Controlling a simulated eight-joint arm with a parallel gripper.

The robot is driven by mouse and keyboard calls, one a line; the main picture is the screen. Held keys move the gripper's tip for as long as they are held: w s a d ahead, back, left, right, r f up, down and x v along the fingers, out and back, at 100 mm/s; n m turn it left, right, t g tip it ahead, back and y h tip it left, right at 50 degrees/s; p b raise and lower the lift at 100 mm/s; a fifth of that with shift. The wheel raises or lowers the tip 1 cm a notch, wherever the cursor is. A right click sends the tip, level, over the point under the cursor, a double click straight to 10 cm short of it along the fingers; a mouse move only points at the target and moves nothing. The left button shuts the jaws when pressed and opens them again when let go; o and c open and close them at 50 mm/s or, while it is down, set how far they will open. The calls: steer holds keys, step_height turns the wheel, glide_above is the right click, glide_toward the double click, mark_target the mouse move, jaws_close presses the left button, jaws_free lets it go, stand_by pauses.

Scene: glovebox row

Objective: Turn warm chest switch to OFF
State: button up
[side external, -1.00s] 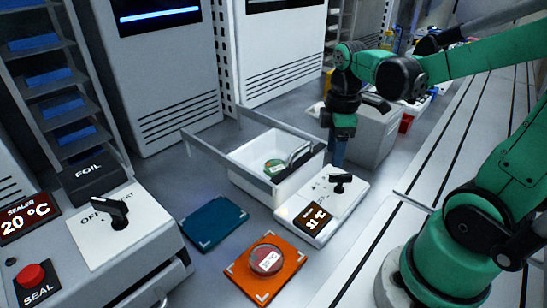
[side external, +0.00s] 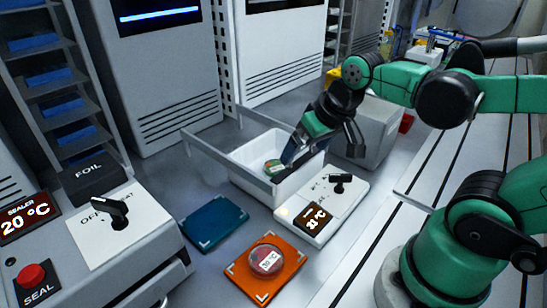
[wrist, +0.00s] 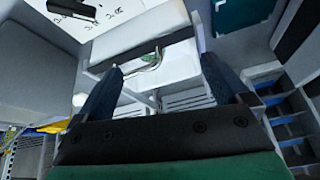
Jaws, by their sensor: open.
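The warm chest is an open white box (side external: 250,182) with a green-rimmed dish (side external: 274,167) inside. Beside it, a white panel (side external: 325,205) carries a black lever switch (side external: 341,180) and a small display (side external: 313,219) that seems to read 33 °C. The lettering around the switch is too small to read. My gripper (side external: 287,158) is above the chest's back right side, apart from the switch, and hides part of the rim. In the wrist view my gripper (wrist: 163,65) has its two dark blue fingers spread, with a metal handle (wrist: 150,62) visible between them.
Grey rails (side external: 205,148) stand around the chest. A teal mat (side external: 213,222) and an orange mat (side external: 240,278) with a labelled dish (side external: 266,259) lie in front. The sealer (side external: 145,255) with its own black lever stands left. A grey box (side external: 372,130) stands behind my gripper.

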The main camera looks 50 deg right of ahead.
mark_target(342, 175)
steer(key=s+d+f+m+g, duration=0.1)
steer(key=d+m, duration=0.1)
steer(key=s+d+m+g, duration=0.1)
steer(key=d+m+g, duration=0.1)
steer(key=d, duration=0.1)
steer(key=s+d+f+m+g, duration=0.1)
steer(key=d+m+g, duration=0.1)
steer(key=m, duration=0.1)
steer(key=shift+s+d+f+y, duration=0.3)
steer(key=shift+f, duration=2.8)
steer(key=c, duration=1.3)
steer(key=shift+n, duration=0.3)
steer(key=shift+s+n, duration=0.1)
steer(key=shift+n, duration=2.9)
